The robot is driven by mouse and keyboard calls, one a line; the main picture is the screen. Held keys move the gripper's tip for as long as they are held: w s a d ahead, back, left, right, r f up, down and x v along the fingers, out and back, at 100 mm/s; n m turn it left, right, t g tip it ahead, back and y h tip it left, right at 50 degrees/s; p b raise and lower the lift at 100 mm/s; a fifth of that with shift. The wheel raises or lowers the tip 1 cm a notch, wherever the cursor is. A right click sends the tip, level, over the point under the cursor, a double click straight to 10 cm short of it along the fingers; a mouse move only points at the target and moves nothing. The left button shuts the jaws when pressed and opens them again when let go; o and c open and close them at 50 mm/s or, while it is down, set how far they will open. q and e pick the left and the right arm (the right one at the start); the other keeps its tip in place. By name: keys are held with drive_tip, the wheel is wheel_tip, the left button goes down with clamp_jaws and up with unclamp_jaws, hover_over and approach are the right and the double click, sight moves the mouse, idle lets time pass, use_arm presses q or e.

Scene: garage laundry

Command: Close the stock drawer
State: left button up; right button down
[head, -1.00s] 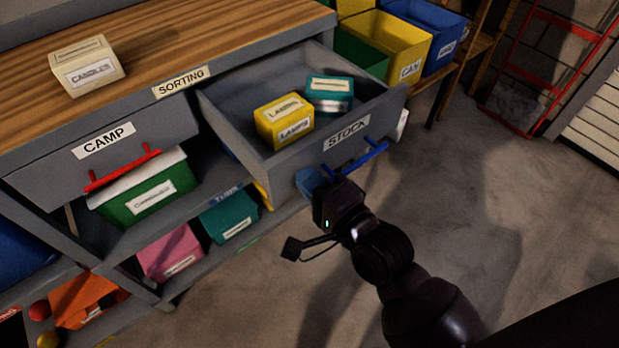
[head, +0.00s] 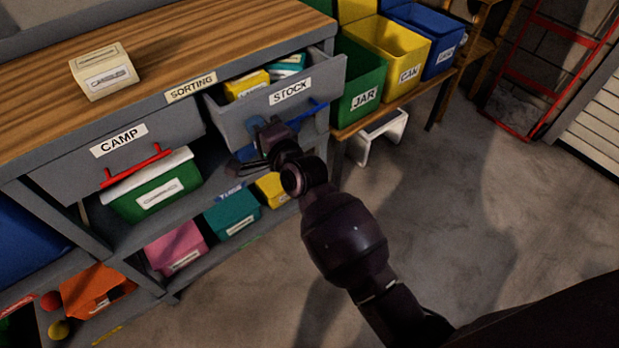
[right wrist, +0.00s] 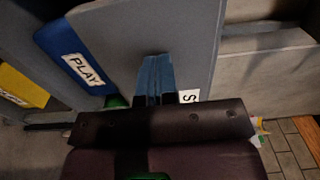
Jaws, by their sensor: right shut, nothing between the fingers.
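The stock drawer (head: 232,125) is grey with a "STOCK" label and a blue bar handle (head: 308,112). It stands partly open under the wooden bench top. My right gripper (head: 254,125) is at the drawer's front face, at the left end of the handle. In the right wrist view its blue fingers (right wrist: 156,78) are together against or very near the grey front; exact contact cannot be told. My left gripper is not in view.
The "CAMP" drawer (head: 75,165) with a red handle is at the left. A candles box (head: 104,72) sits on the bench. Shelves with coloured bins lie below. Jar, can and blue bins (head: 357,97) stand on a low wooden bench at the right.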

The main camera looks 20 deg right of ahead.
drive_tip(key=x, duration=0.4)
drive_tip(key=b+x, duration=0.1)
drive_tip(key=x, duration=0.3)
drive_tip(key=shift+w+a+f, duration=0.15)
drive_tip(key=shift+w+f, duration=0.1)
drive_tip(key=shift+w, duration=0.3)
drive_tip(key=shift+r, duration=0.2)
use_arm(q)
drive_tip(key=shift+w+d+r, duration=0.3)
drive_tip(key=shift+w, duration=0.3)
use_arm(e)
drive_tip(key=shift+w+r, duration=0.1)
drive_tip(key=shift+r, duration=0.05)
